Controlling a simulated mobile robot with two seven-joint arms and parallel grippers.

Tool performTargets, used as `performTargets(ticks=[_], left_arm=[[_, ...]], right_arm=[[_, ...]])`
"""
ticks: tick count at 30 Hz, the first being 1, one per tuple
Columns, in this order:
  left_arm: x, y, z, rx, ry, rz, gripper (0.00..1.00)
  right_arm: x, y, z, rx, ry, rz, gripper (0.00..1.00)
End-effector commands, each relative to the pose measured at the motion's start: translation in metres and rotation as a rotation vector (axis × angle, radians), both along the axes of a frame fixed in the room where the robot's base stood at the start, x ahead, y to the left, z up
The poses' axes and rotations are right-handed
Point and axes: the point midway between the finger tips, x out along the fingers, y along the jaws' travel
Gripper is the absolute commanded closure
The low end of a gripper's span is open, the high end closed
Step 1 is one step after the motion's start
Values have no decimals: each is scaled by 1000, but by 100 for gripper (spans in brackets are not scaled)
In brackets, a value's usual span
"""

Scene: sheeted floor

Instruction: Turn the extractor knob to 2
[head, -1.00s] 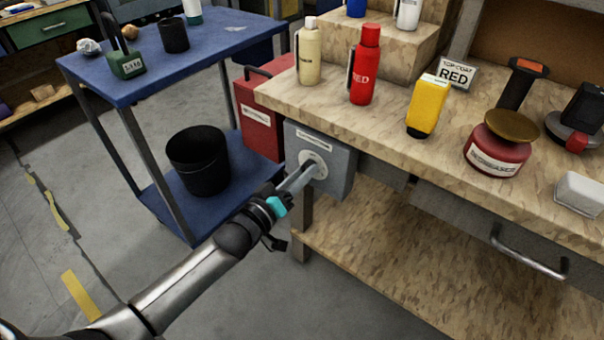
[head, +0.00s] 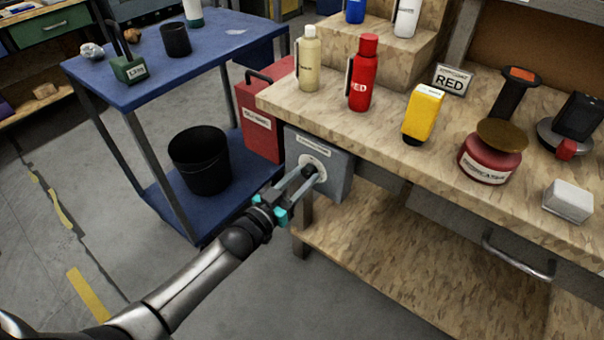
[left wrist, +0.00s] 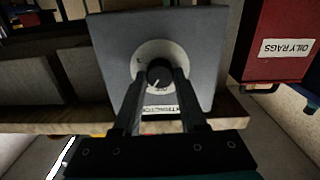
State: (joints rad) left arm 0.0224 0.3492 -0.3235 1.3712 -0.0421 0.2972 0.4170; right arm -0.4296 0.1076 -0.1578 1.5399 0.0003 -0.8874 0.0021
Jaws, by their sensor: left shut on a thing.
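The extractor box (head: 334,178) is a grey box fixed under the front left corner of the workbench. Its front has a round pale dial (head: 318,158) with a small black knob (head: 307,171). In the left wrist view the knob (left wrist: 159,72) sits at the dial's centre, its white pointer line toward the lower left, near what looks like an OFF mark. My left gripper (head: 304,178) is shut on the knob, one finger on each side. The fingers cover part of the dial, and I cannot read its other marks. My right gripper is not in view.
A red oily rags bin (head: 262,125) stands just left of the extractor box. A blue cart (head: 190,75) with a black bucket (head: 199,160) is further left. Bottles, including a red one (head: 363,75), stand on the workbench (head: 330,95). A lower shelf (head: 370,265) runs beneath.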

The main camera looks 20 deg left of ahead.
Motion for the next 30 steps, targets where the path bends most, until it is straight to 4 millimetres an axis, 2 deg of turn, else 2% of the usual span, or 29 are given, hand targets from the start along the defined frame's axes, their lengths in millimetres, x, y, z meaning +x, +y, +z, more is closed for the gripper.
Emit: performTargets(ticks=[9,18,30], left_arm=[[0,0,0,283,-101,0,100],[-1,-1,-1,517,-186,0,100],[-1,-1,-1,688,-249,-1,100]], right_arm=[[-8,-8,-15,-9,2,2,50],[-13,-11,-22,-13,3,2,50],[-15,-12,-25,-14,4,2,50]])
